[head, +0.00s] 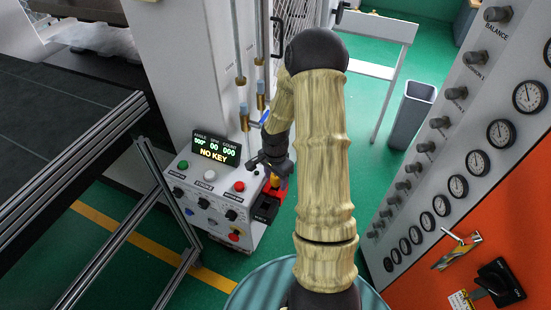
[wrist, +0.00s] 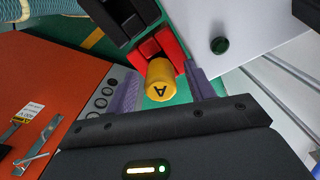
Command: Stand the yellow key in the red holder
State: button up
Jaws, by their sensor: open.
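A black holder (head: 265,208) adjoins the red one. The control box (head: 215,200) has buttons, knobs and a display (head: 213,150) reading "NO KEY". A metal frame (head: 150,190) stands left; an orange and grey gauge panel (head: 480,240) stands right.

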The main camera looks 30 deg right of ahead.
notch_tip(320, 180, up, 17)
jog(key=b, duration=0.3)
jog(key=shift+f, duration=0.15)
jog(key=shift+a, duration=0.15)
dwell(0.7)
jog(key=s+a+f+n+t, duration=0.1)
jog(key=s+a+n+t, duration=0.1)
jog(key=s+a+n, duration=1)
jog(key=a+n, duration=0.1)
jog(key=n, duration=0.1)
jog(key=shift+s+a+n+t, duration=0.2)
jog(key=shift+s+n+t, duration=0.05)
jog(key=shift+n+t, duration=0.05)
jog(key=shift+f, duration=0.1)
dwell(1.0)
